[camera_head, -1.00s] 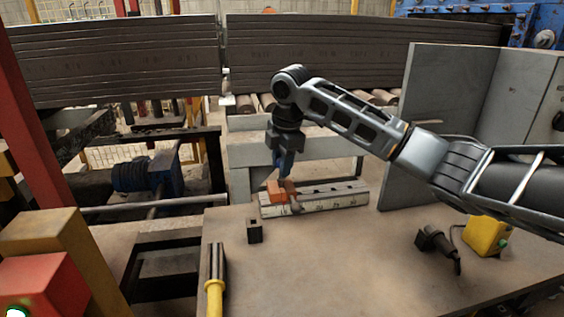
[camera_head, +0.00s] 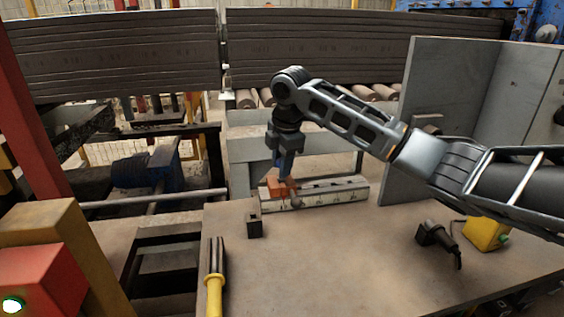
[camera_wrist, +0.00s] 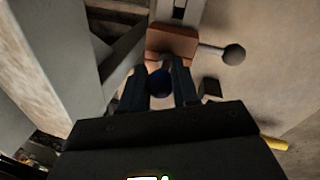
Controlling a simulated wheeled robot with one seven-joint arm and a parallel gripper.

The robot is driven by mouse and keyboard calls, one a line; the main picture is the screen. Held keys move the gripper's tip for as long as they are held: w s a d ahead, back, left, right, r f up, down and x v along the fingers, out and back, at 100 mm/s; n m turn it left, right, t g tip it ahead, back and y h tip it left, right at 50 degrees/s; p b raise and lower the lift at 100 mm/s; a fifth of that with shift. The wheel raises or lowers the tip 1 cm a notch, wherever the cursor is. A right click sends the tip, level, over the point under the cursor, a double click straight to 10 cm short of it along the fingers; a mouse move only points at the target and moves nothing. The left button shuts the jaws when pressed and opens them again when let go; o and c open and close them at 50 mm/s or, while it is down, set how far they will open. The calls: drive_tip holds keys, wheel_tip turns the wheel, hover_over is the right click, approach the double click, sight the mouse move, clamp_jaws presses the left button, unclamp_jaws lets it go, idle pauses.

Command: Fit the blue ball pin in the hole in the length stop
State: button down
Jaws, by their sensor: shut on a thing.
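The length stop (camera_head: 279,188) is an orange-brown block on the pale marked rail on the bench; it also shows in the wrist view (camera_wrist: 173,41). A lever with a dark round knob (camera_wrist: 234,53) sticks out from it. My gripper (camera_head: 284,176) points down right over the stop. In the wrist view my gripper (camera_wrist: 165,76) is shut on the blue ball pin (camera_wrist: 158,84), with the dark blue ball between the fingers. The pin's lower end and the hole are hidden, so I cannot tell whether the pin is in the hole.
The marked rail (camera_head: 335,192) lies along the bench's back edge. A small dark block (camera_head: 254,226) stands to its front left. A yellow-handled tool (camera_head: 215,285) lies at the left edge. A black tool (camera_head: 437,240) and a yellow box (camera_head: 486,234) lie right. The bench middle is clear.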

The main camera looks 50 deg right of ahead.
drive_tip(key=c, duration=0.8)
unclamp_jaws()
drive_tip(key=shift+o, duration=0.2)
wheel_tip(320, 180, up, 8)
drive_tip(key=s, duration=0.1)
drive_tip(key=shift+s+a+f, duration=0.2)
drive_tip(key=shift+s, duration=0.05)
